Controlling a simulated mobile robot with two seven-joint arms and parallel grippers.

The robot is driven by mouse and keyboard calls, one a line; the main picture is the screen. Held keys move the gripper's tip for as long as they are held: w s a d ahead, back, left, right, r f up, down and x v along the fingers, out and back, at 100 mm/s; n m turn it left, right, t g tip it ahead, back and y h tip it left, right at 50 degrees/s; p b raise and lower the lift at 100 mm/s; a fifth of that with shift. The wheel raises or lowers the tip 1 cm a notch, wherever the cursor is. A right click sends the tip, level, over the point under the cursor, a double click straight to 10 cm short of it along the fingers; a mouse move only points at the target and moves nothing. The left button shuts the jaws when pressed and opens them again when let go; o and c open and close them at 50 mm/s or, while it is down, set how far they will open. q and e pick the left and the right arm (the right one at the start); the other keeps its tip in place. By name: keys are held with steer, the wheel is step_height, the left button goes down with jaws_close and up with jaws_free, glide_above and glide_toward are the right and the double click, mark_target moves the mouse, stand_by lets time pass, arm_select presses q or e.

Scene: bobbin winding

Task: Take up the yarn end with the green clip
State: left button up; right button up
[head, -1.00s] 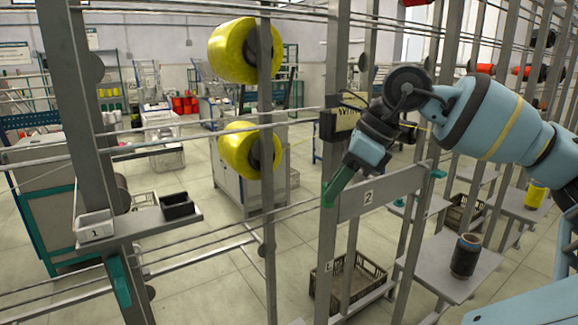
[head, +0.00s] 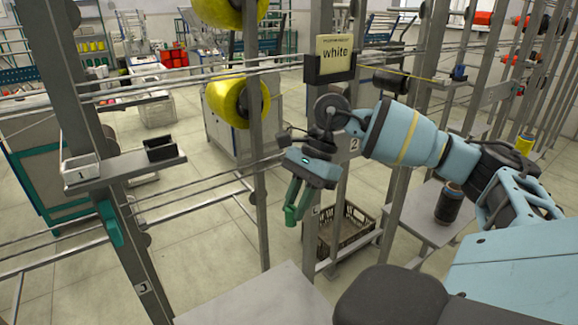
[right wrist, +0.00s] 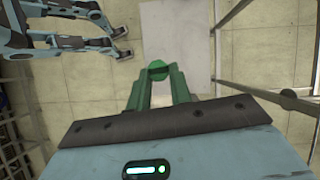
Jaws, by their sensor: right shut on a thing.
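My right gripper (head: 291,216) hangs below its wrist, in front of the frame post in the head view. Its green fingers point down. In the right wrist view the gripper (right wrist: 157,72) is shut on a small rounded green thing (right wrist: 157,67) at the fingertips, which looks like the green clip. In the head view I cannot tell the clip from the green fingers. A thin yellow yarn (head: 405,74) runs along the rack behind my arm. I cannot make out a yarn end at the clip.
Yellow bobbins (head: 238,100) hang on the rack at left. A sign reading "white" (head: 335,50) is on a post. A grey tabletop (head: 255,300) is clear below. A crate (head: 345,232) stands behind.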

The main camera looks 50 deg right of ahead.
steer(key=w+a+f+n+g+h, duration=0.2)
steer(key=a+f+n+g+h, duration=0.1)
steer(key=a+n, duration=0.6)
steer(key=w+a+f+n+g+h, duration=0.1)
steer(key=a+f+n+g+h, duration=0.1)
steer(key=a+n, duration=0.7)
steer(key=shift+w+a+f+n+g+h, duration=0.35)
steer(key=shift+f+n+g, duration=0.3)
steer(key=shift+f, duration=0.45)
steer(key=shift+s, duration=0.1)
